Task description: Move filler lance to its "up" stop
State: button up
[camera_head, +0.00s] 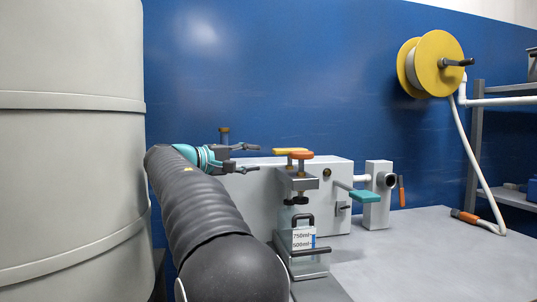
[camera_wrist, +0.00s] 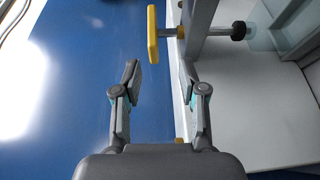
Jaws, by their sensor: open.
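A filling fixture with a grey bracket (camera_head: 297,179) stands on the bench. A yellow bar handle (camera_head: 290,151) and an orange knob (camera_head: 301,155) sit above the bracket, with a dark knob (camera_head: 296,201) below. I cannot tell which of these belongs to the filler lance. My gripper (camera_head: 252,158) is open and empty, left of the yellow handle. In the wrist view, the yellow handle (camera_wrist: 152,36) and its short rod lie beyond the open fingers (camera_wrist: 160,80), touching neither. The dark knob (camera_wrist: 238,31) shows across the bracket there.
A clear container (camera_head: 310,264) marked 750ml and 500ml stands under the bracket. A white box (camera_head: 338,170) stands behind, with a teal handle (camera_head: 364,196) projecting right. A large pale tank (camera_head: 70,140) fills the left.

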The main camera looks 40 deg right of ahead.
aim_at(290, 149)
jog(key=d, duration=0.9)
jog(key=d+p, duration=0.1)
jog(key=d, duration=0.4)
jog(key=shift+s+d+r, duration=0.1)
jog(key=shift+s+r, duration=0.25)
jog(key=shift+c, duration=0.3)
grip_shut()
